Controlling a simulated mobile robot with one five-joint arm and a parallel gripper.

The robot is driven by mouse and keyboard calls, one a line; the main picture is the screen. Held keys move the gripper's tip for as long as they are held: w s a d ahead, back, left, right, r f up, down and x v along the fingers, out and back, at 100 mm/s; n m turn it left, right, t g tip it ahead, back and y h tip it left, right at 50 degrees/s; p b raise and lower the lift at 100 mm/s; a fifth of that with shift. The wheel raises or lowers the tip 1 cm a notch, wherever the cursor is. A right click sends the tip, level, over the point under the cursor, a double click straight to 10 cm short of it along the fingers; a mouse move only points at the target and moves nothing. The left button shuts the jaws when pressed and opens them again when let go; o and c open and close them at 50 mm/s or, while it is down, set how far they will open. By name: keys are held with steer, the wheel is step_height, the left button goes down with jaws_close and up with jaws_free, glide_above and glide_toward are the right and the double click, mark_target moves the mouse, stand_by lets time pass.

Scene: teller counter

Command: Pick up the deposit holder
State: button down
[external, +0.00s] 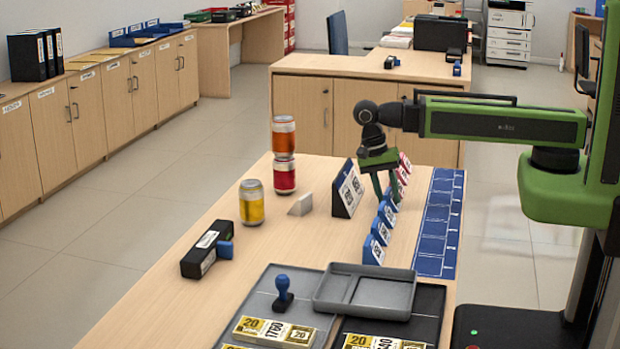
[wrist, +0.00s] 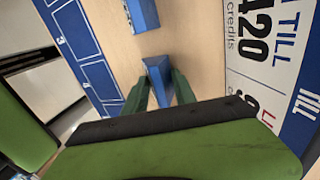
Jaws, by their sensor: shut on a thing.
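A row of small blue wedge-shaped holders with white labelled faces stands on the counter (external: 195,280), the nearest holder (external: 374,250) being clear of my arm. Which one is the deposit holder I cannot read. My gripper (external: 387,200) points down over the far part of this row. In the wrist view, my gripper (wrist: 160,92) has its two green fingers on either side of one blue holder (wrist: 157,70) and is shut on it. The holder's label is hidden there. Another blue holder (wrist: 143,14) is apart from it, higher in the picture. Whether the held holder touches the counter I cannot tell.
A large till sign (external: 348,190) stands left of the row, close to my gripper; it also fills the wrist view's right side (wrist: 270,60). A blue mat (external: 437,225) lies right. A grey tray (external: 365,290) is nearer. Cans (external: 252,204) stand left.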

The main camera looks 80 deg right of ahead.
mark_target(388, 191)
step_height(388, 191, up, 10)
steer(key=p, duration=1)
steer(key=shift+r, duration=0.1)
